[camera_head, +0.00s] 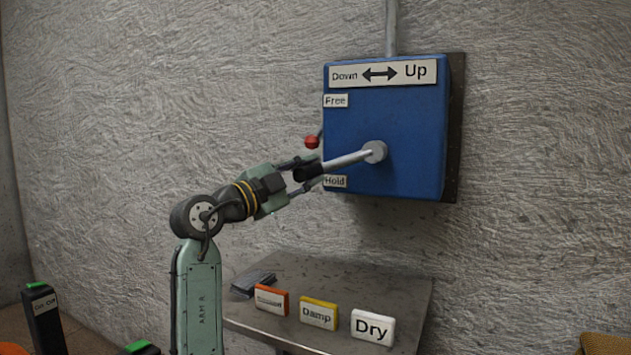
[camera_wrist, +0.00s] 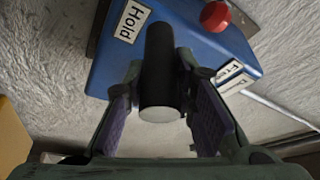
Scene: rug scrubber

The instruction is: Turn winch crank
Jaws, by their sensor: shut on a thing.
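The winch is a blue box (camera_head: 409,145) on the wall, with a "Down / Up" arrow label (camera_head: 384,73) at its top. A metal crank arm (camera_head: 347,160) runs from a round hub (camera_head: 375,152) on the front down to the left. Its black handle (camera_head: 308,171) is at the outer end, and it also shows in the wrist view (camera_wrist: 161,75). My gripper (camera_head: 303,174) is at this handle, with its fingers (camera_wrist: 163,105) on either side and shut on it. A red-knobbed lever (camera_head: 312,142) is at the box's left side, between the "Free" (camera_head: 336,101) and "Hold" (camera_head: 335,181) labels.
A metal shelf (camera_head: 412,300) below holds a "Dry" block (camera_head: 373,327), a yellow "Damp" block (camera_head: 319,313), an orange block (camera_head: 271,299) and a grey item (camera_head: 252,284). The red knob (camera_wrist: 215,16) is close to my gripper. The wall left of the box is bare.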

